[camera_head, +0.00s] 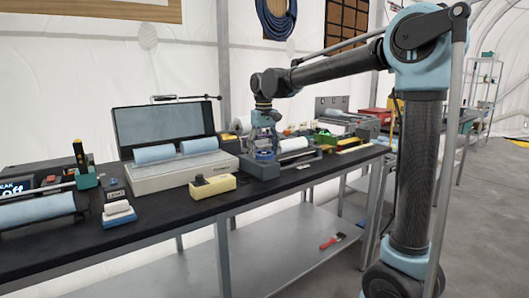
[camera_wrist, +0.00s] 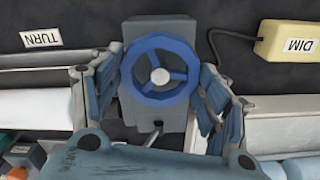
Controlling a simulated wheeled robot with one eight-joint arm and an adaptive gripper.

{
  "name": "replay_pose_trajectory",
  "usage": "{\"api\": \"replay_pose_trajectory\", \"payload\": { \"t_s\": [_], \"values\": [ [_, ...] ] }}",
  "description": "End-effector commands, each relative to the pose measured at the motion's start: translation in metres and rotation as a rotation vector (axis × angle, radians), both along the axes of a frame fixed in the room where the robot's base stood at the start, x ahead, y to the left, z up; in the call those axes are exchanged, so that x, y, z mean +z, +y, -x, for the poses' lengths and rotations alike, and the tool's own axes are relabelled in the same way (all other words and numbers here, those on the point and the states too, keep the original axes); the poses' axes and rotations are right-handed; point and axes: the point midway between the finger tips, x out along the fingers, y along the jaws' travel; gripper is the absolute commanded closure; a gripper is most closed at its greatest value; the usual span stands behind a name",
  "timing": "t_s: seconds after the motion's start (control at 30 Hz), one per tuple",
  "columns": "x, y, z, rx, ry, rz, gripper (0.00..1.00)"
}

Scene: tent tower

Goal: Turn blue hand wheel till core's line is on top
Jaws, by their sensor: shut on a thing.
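The blue hand wheel (camera_wrist: 160,70) is a spoked ring with a pale hub on a grey block (camera_wrist: 152,112). It shows small and partly covered in the head view (camera_head: 265,155). My gripper (camera_wrist: 160,74) is shut on the wheel, with one finger at its left rim and one at its right; it also shows in the head view (camera_head: 264,132). A pale core (camera_head: 293,145) lies right of the block in the head view; part of it shows at the left in the wrist view (camera_wrist: 38,109). I cannot make out a line on it.
A yellow box (camera_wrist: 287,42) marked DIM stands near the block. A TURN label (camera_wrist: 41,38) lies on the dark bench. An open case (camera_head: 180,172) with two pale blue cores stands left of the gripper in the head view. Tools and boxes crowd the bench's right end.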

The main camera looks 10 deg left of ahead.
Motion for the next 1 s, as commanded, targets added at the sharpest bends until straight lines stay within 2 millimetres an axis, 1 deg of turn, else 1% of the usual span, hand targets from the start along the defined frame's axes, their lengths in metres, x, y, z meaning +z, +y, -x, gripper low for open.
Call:
{"api": "replay_pose_trajectory", "payload": {
  "t_s": [0.2, 0.5, 0.73, 1.0],
  "values": [
    [-0.0007, -0.0019, -0.0001, 0.179, 0.000, 0.003, 0.55],
    [-0.0008, -0.0024, -0.0003, 0.348, 0.000, 0.004, 0.55],
    [-0.0008, -0.0027, -0.0005, 0.407, 0.000, 0.004, 0.55],
    [-0.0008, -0.0028, -0.0007, 0.420, 0.000, 0.005, 0.55]
  ]
}}
